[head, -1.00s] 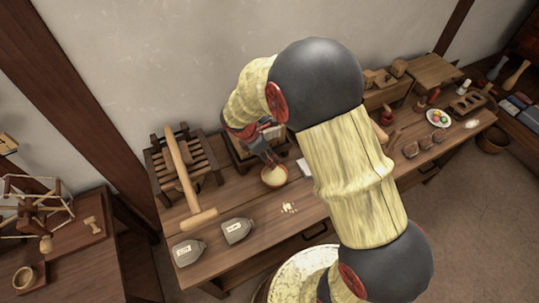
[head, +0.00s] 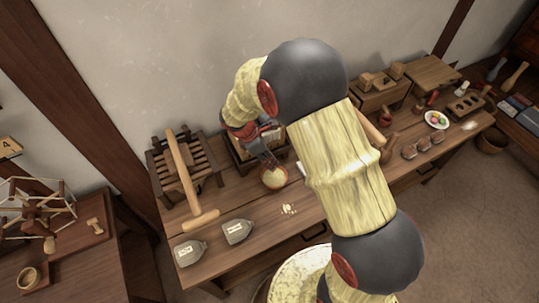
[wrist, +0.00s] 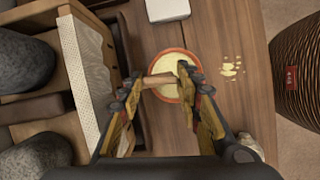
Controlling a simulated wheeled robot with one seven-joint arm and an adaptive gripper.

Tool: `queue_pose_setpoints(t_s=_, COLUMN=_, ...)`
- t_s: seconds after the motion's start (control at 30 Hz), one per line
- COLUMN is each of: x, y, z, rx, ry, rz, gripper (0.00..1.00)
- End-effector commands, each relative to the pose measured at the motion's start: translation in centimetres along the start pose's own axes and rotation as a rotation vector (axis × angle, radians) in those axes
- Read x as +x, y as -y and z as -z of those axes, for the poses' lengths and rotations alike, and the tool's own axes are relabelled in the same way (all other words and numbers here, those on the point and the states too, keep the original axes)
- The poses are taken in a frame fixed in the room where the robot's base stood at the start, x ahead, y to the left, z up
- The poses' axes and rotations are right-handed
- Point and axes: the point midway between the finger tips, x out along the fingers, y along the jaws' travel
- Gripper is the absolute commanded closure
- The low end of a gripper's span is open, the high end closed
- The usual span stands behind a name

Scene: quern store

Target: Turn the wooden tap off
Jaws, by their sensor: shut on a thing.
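The wooden tap (wrist: 160,80) shows in the wrist view as a light wooden piece spanning the gap between my fingertips. My gripper (wrist: 160,84) is shut on it. Below the tap, a reddish-rimmed bowl (wrist: 172,64) with pale yellow contents stands on the table. In the head view my gripper (head: 266,153) is at the front of a wooden box (head: 240,157), just behind the bowl (head: 274,178). The tap itself is too small and covered to make out there, and my arm hides part of the bench.
A wooden rack with a long-handled mallet (head: 184,180) stands to the left. A plate of coloured balls (head: 436,120) is at the right.

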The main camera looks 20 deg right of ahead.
Motion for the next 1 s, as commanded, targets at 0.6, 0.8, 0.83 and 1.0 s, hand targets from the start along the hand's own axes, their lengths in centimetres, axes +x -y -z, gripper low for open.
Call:
queue_pose_setpoints(t_s=0.6, x=-0.16, y=-0.36, z=-0.27, rx=0.529, ry=0.001, rz=0.221, gripper=0.91)
queue_pose_setpoints(t_s=0.8, x=-0.1, y=-0.46, z=-0.33, rx=0.707, ry=0.001, rz=0.294, gripper=0.91)
queue_pose_setpoints(t_s=0.83, x=-0.1, y=-0.46, z=-0.34, rx=0.732, ry=0.001, rz=0.305, gripper=0.91)
queue_pose_setpoints(t_s=1.0, x=-0.03, y=-0.53, z=-0.4, rx=0.882, ry=0.0, rz=0.366, gripper=0.91)
